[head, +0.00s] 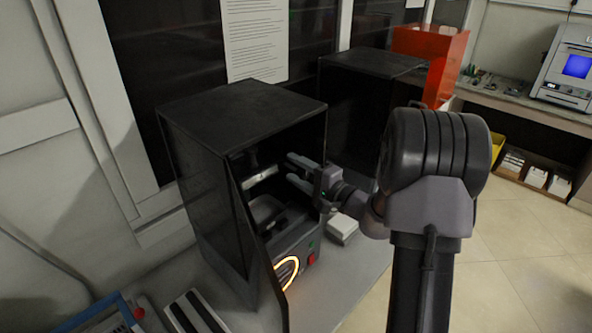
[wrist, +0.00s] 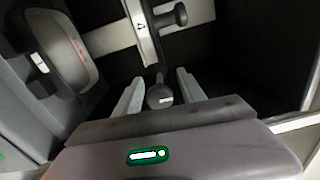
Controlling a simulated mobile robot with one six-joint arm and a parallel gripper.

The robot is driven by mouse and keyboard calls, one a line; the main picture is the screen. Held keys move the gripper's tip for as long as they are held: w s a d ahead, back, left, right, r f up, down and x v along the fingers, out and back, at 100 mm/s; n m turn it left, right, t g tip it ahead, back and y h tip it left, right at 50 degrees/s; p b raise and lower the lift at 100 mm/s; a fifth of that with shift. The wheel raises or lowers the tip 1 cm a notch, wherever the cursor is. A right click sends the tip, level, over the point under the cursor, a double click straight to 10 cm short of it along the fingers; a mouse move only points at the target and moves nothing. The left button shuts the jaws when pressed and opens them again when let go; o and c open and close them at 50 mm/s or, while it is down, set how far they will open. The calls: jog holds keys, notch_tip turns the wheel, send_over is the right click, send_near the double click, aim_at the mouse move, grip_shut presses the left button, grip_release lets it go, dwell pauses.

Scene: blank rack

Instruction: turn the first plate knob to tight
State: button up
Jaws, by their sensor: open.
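My gripper (head: 291,167) reaches into the open front of a black cabinet (head: 205,185). The wrist view shows my gripper (wrist: 160,77) with its two fingers apart. A dark round knob (wrist: 160,95) with a short white mark lies between the fingers in that view, with a visible gap on each side. A second dark knob (wrist: 180,14) sticks out beside a pale plate strip (wrist: 142,30) bearing a small dark mark. I cannot tell which knob is the first plate knob.
Inside the cabinet, a grey machine (head: 298,243) has a glowing orange ring (head: 286,272) and a red button. A second black cabinet (head: 345,100) stands behind, near a red-orange box (head: 432,55). The floor (head: 500,260) at right is clear.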

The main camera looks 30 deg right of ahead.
grip_shut()
